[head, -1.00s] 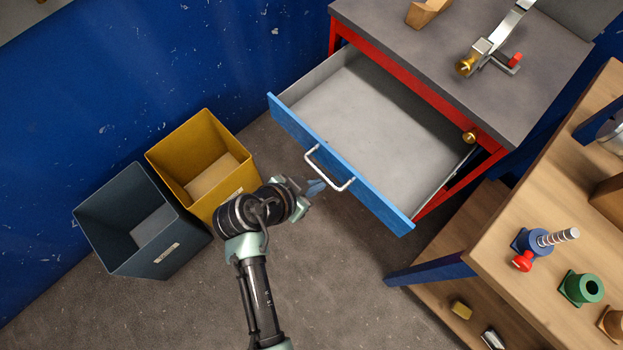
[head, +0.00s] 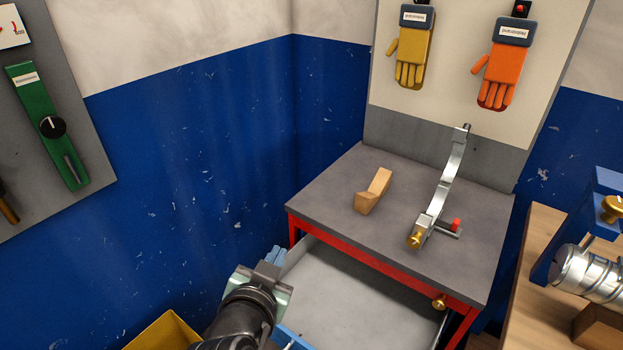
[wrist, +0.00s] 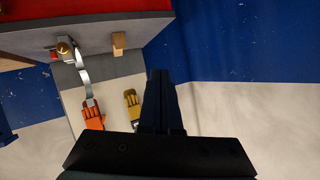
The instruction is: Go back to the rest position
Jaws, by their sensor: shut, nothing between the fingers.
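My gripper (head: 277,256) is at the lower middle of the head view, raised above the left end of the open drawer. Its fingers are together with nothing between them. In the wrist view, my gripper (wrist: 161,78) points at the wall, and its dark fingers are closed side by side. The drawer (head: 350,298) is pulled out under the red-framed bench (head: 330,190), and its visible floor looks empty. The drawer's front is partly hidden by my arm and the picture's lower edge.
A wooden block (head: 373,190) and a metal clamp-like tool (head: 440,195) lie on the bench. Yellow (head: 411,50) and orange (head: 496,65) gloves hang behind it. A yellow bin (head: 165,332) is at the lower left. A wooden table (head: 530,245) stands right. Space before the blue wall is clear.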

